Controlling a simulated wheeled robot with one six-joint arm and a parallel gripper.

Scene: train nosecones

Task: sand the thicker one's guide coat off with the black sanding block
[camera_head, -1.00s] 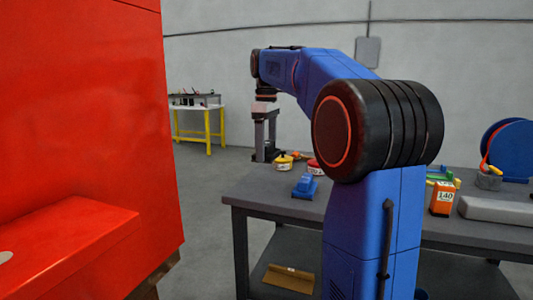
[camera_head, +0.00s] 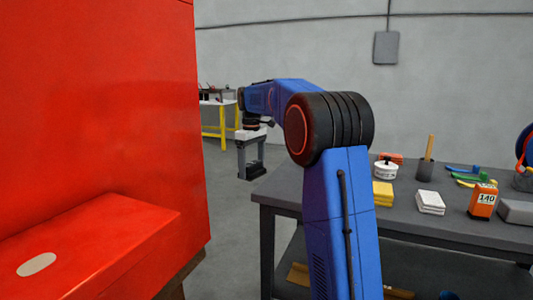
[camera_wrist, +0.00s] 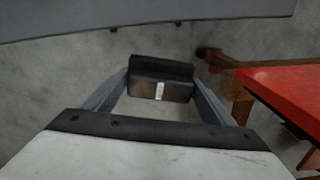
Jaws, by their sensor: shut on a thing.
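My gripper (camera_wrist: 160,92) is shut on a black sanding block (camera_wrist: 160,80), with a finger at each side of it and a small pale label on its face. In the head view my gripper (camera_head: 251,165) points down between the red body and the workbench, with the dark block at its fingertips. The large red nosecone body (camera_head: 100,110) fills the left of the head view.
A grey workbench (camera_head: 282,190) on the right holds a white tub (camera_head: 385,170), yellow pads (camera_head: 383,193), white pads (camera_head: 431,202) and an orange 140 box (camera_head: 483,201). A red edge (camera_wrist: 285,85) is close at right in the wrist view. A yellow-legged table (camera_head: 222,128) stands behind.

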